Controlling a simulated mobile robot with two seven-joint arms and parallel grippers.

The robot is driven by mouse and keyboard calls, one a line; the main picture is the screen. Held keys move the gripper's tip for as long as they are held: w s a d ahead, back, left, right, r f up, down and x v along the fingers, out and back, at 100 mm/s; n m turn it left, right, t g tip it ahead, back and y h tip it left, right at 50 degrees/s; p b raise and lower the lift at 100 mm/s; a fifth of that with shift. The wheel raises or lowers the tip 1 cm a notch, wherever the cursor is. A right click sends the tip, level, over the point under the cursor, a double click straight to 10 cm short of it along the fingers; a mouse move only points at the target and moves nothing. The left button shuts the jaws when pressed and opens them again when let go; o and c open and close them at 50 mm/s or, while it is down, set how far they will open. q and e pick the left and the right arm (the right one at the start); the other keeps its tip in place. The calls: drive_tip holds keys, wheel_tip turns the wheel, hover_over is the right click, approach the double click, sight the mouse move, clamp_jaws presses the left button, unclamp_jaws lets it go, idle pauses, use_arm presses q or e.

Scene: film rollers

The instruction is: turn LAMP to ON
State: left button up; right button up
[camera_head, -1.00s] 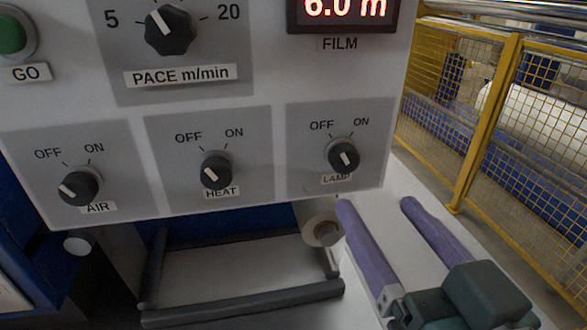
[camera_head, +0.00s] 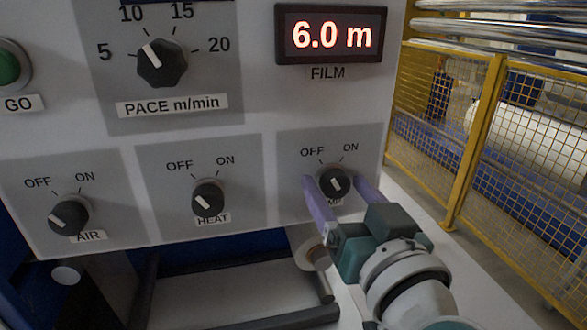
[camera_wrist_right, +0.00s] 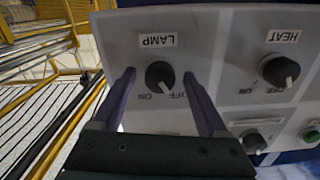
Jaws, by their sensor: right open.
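The LAMP knob (camera_head: 335,183) is a black round knob with a white mark, on the right of the panel's lower row. OFF and ON are printed above it; its mark appears to point toward OFF. My right gripper (camera_head: 334,186) is open, with one purple finger on each side of the knob. In the right wrist view, the knob (camera_wrist_right: 159,75) sits between the two fingertips (camera_wrist_right: 159,78), with visible gaps on both sides. The LAMP label is partly hidden by a finger in the head view. My left gripper is not in view.
The HEAT knob (camera_head: 208,198) and AIR knob (camera_head: 70,216) are to the left in the same row. The PACE knob (camera_head: 162,62) and the film display (camera_head: 331,35) reading 6.0 m are above. A yellow mesh fence (camera_head: 470,150) stands to the right.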

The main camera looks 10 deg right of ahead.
clamp_jaws()
idle(0.5)
